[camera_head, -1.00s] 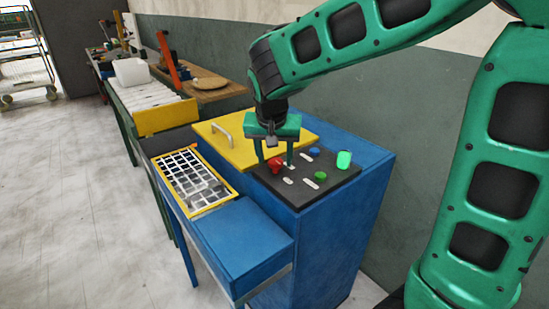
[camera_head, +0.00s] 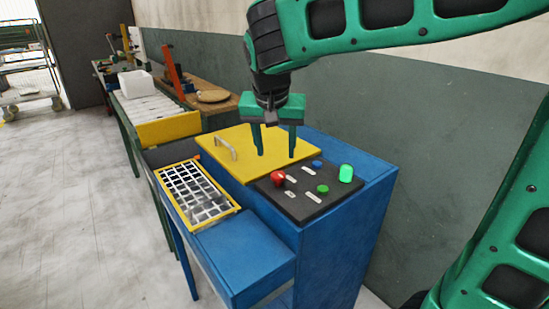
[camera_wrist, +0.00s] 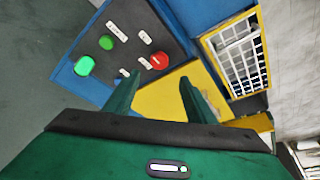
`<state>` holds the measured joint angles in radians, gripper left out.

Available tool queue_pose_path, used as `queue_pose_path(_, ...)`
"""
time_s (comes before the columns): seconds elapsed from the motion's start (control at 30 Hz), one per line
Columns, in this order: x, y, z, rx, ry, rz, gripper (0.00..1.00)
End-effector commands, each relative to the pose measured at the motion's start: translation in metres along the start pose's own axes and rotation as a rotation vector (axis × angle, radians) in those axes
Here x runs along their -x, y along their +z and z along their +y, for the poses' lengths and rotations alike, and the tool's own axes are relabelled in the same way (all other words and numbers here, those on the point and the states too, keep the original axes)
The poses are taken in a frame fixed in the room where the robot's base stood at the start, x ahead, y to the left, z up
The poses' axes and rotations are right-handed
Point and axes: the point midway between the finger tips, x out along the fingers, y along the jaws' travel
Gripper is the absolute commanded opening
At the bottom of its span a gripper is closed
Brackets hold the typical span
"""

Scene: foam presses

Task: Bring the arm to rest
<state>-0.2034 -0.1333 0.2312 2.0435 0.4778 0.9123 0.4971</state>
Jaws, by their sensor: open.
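My gripper (camera_head: 276,155) is open and empty, pointing down. In the head view its fingers show in front of the yellow lid (camera_head: 238,150) of the blue press, just behind the black control panel (camera_head: 307,207). The panel carries a red button (camera_head: 278,179), a green button (camera_head: 322,189), a blue button (camera_head: 317,163) and a taller bright green knob or lamp (camera_head: 346,173). In the wrist view my gripper's two fingers (camera_wrist: 158,92) stand apart with the yellow lid (camera_wrist: 165,104) between them and the red button (camera_wrist: 159,61) just ahead. The gap between fingertips and lid is hard to judge.
A yellow-framed grid tray (camera_head: 162,181) sits at the press's left, beside a blue box surface (camera_head: 245,250). A wall stands close on the right. Open floor (camera_head: 70,220) lies left.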

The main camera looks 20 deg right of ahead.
Motion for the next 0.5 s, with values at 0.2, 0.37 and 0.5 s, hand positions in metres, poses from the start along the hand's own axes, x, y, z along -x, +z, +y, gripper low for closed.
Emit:
queue_pose_path(0.2,0.0082,0.0003,0.0002,0.000,0.000,0.000,0.50)
queue_pose_path(0.37,0.0080,0.0003,0.0002,0.000,0.000,-0.001,0.50)
queue_pose_path(0.5,0.0078,0.0003,0.0002,0.000,0.000,-0.001,0.50)
